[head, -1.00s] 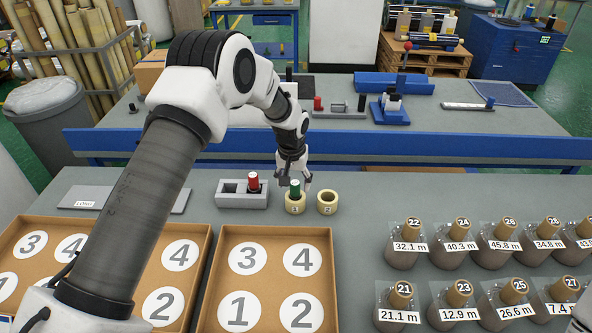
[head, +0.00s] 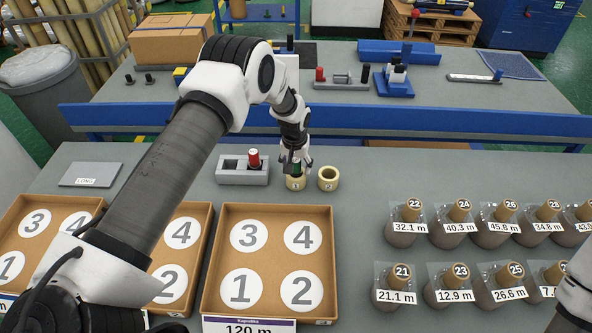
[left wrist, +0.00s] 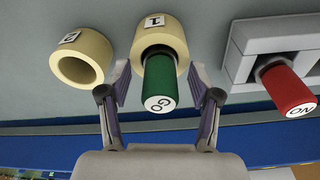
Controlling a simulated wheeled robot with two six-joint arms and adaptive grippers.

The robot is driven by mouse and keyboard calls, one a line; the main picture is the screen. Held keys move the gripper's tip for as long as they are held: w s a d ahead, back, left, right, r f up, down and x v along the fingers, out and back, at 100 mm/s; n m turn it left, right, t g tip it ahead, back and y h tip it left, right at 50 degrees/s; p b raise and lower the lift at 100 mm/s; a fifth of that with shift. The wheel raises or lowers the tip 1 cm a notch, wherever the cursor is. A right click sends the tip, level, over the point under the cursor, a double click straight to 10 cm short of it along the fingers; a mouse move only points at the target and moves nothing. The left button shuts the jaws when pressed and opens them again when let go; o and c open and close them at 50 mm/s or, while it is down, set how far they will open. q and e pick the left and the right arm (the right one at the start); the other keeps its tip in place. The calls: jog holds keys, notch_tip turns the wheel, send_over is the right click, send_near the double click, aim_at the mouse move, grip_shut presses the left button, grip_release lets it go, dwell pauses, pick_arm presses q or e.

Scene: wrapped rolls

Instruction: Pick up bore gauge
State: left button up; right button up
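A green plug gauge marked GO (left wrist: 158,82) stands in the cream ring labelled 1 (left wrist: 166,30); in the head view ring 1 (head: 295,184) shows just below my gripper. A red gauge marked NO (left wrist: 287,90) sits in the grey two-slot holder (head: 242,177), and it also shows in the head view (head: 254,159). My left gripper (left wrist: 160,90) is open, with one finger on each side of the green gauge and a visible gap at both sides. In the head view my left gripper (head: 294,162) largely hides the green gauge. My right gripper is out of view.
A cream ring labelled 2 (head: 328,179) stands empty beside ring 1. Brown trays with numbered circles (head: 268,213) lie in front. Several tagged brown rolls (head: 403,238) stand at the right. A grey plate marked LONG (head: 92,174) lies left. Bare table lies right of ring 2.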

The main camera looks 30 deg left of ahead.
pick_arm(q)
grip_shut()
